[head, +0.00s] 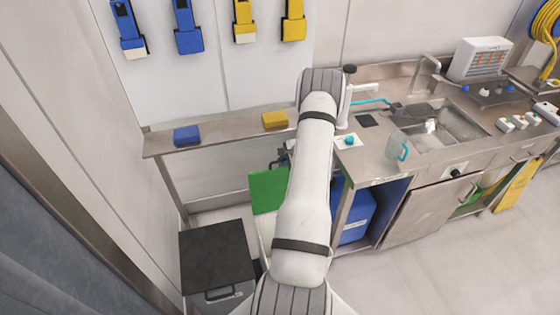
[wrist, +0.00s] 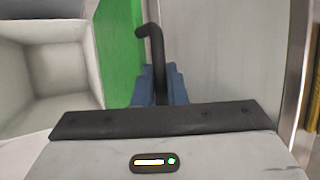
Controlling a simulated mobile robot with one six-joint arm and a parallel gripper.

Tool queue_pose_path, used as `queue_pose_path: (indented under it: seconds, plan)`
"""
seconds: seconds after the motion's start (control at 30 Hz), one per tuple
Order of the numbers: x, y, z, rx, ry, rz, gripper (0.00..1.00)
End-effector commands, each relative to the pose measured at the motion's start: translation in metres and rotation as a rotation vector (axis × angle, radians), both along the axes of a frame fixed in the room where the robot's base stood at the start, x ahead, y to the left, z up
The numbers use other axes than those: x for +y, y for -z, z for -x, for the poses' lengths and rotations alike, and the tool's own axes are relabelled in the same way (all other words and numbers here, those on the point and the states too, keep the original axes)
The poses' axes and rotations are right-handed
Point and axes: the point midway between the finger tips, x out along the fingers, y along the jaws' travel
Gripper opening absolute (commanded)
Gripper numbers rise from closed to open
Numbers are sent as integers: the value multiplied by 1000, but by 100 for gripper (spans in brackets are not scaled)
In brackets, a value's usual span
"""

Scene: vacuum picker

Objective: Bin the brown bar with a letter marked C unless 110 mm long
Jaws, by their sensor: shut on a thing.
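My gripper (wrist: 158,92) shows in the wrist view as a grey body with a black front edge and blue parts beyond it. It is shut on a black hooked thing (wrist: 152,55), whose bent end points up and left. Most of what it holds is hidden behind my gripper's body. In the head view my arm hides most of the gripper. I see no brown bar and no letter C in either view. A pale open-topped bin (wrist: 92,60) is left of my gripper in the wrist view, with a green panel (wrist: 117,40) beside it.
A dark-lidded box (head: 215,255) stands on the floor at lower left. A blue block (head: 187,136) and a yellow block (head: 275,119) lie on the shelf (head: 225,135). A clear jug (head: 398,147) stands by the sink (head: 440,125).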

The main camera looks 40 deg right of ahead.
Motion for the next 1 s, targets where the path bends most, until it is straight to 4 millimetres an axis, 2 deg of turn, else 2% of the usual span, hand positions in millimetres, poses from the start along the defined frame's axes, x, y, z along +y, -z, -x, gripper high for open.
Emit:
queue_pose_path:
  seconds: [0.3, 0.33, 0.57, 1.0]
  plan:
    - [-1, 4, 3, 8, 2, 2, 0]
    - [-1, 4, 3, 8, 2, 2, 14]
    - [1, 4, 2, 7, 1, 0, 33]
    - [3, 3, 4, 9, -3, -5, 33]
